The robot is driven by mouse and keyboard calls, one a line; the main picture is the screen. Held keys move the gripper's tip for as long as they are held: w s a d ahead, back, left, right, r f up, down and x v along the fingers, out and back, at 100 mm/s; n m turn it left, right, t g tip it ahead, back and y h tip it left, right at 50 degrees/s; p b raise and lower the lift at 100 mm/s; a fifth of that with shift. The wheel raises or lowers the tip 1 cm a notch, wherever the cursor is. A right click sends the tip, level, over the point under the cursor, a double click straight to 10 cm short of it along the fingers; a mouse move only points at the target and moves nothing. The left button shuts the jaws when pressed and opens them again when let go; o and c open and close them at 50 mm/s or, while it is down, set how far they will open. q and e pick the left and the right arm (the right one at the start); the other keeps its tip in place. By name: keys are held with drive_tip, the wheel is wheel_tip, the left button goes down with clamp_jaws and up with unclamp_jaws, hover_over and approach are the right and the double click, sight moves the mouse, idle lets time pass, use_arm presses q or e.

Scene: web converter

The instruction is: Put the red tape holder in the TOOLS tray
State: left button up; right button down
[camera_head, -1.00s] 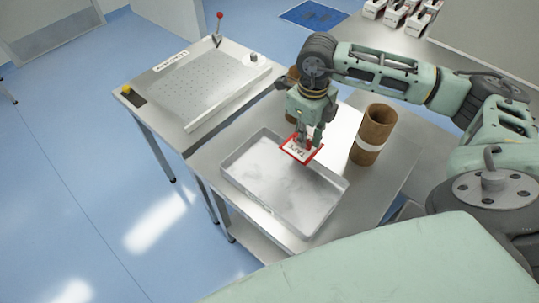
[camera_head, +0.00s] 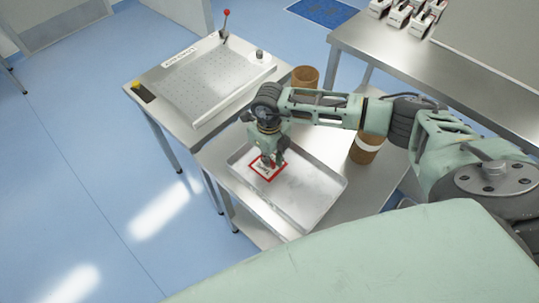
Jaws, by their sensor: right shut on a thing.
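The red tape holder (camera_head: 262,174), a flat red frame with a white label face, is at the left part of the metal tray (camera_head: 316,207). My right gripper (camera_head: 268,160) points down and is shut on it. The holder is over or on the tray floor; I cannot tell whether it touches. The gripper hides part of the holder. No TOOLS lettering is readable on the tray. My left gripper does not show.
The tray stands on a steel table (camera_head: 352,195). Brown cardboard tubes stand behind it, one at the back (camera_head: 305,77) and one at the right (camera_head: 367,149). A perforated plate (camera_head: 208,80) with a red-knobbed lever (camera_head: 226,22) is on the adjoining table. The tray's right part is empty.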

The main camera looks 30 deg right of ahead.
drive_tip(key=shift+f, duration=0.15)
drive_tip(key=c, duration=1.8)
unclamp_jaws()
use_arm(q)
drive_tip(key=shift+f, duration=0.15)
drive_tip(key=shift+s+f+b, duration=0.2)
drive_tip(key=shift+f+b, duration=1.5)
drive_tip(key=shift+b, duration=0.1)
use_arm(e)
drive_tip(key=shift+r, duration=6.2)
